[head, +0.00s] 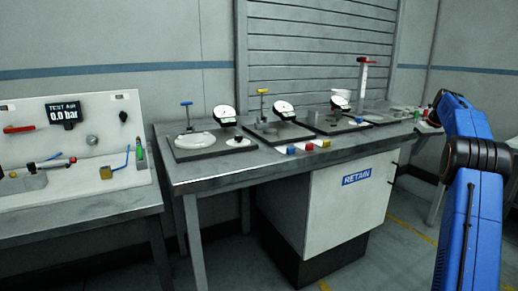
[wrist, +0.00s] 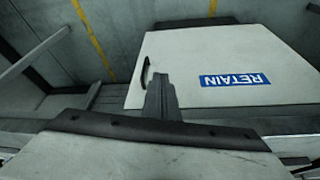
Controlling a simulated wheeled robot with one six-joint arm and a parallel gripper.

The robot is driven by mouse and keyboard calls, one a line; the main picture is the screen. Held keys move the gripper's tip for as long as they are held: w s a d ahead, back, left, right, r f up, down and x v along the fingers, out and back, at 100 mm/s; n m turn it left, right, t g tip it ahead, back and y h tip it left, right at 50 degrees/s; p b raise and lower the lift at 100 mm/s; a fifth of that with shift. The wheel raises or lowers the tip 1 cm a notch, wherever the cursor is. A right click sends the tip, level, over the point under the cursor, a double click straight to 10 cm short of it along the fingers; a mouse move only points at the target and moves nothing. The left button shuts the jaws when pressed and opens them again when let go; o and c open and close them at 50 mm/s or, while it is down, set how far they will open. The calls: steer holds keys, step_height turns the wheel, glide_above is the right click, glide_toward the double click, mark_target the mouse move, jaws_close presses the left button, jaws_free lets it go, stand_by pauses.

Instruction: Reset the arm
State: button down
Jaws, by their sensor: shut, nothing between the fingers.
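My gripper (wrist: 160,82) shows in the wrist view as dark fingers pressed together, with nothing between them. The fingers appear in front of the pale cabinet's lower left area and clear of its dark handle. In the head view my blue arm (head: 470,220) rises at the right edge and bends at a black joint towards the far end of the bench. My gripper cannot be made out there.
A grey workbench (head: 222,181) carries several gauge stations and small coloured blocks. Below it is a pale cabinet (head: 345,215) labelled RETAIN, upside down in the wrist view (wrist: 190,55). A test panel (head: 100,110) reading 0.0 bar stands left. Floor in front is clear.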

steer(key=s+a+r, duration=0.5)
steer(key=s+a, duration=0.2)
steer(key=a, duration=0.5)
steer(key=s+a+r, duration=0.5)
steer(key=s+a, duration=0.3)
steer(key=a, duration=0.4)
steer(key=s+a+f+m, duration=0.1)
steer(key=s+a, duration=1.2)
steer(key=s, duration=0.4)
steer(key=s+a+f, duration=0.3)
steer(key=s+f, duration=0.3)
steer(key=s, duration=0.3)
steer(key=s+a+f, duration=0.3)
steer(key=s+f, duration=0.3)
steer(key=s, duration=0.4)
steer(key=s+a+f+m, duration=0.1)
steer(key=s+a+f, duration=0.2)
steer(key=s+f, duration=0.3)
steer(key=s, duration=0.4)
steer(key=shift+a+f+t+h, duration=0.2)
steer(key=shift+t+h, duration=0.1)
steer(key=shift+h, duration=0.1)
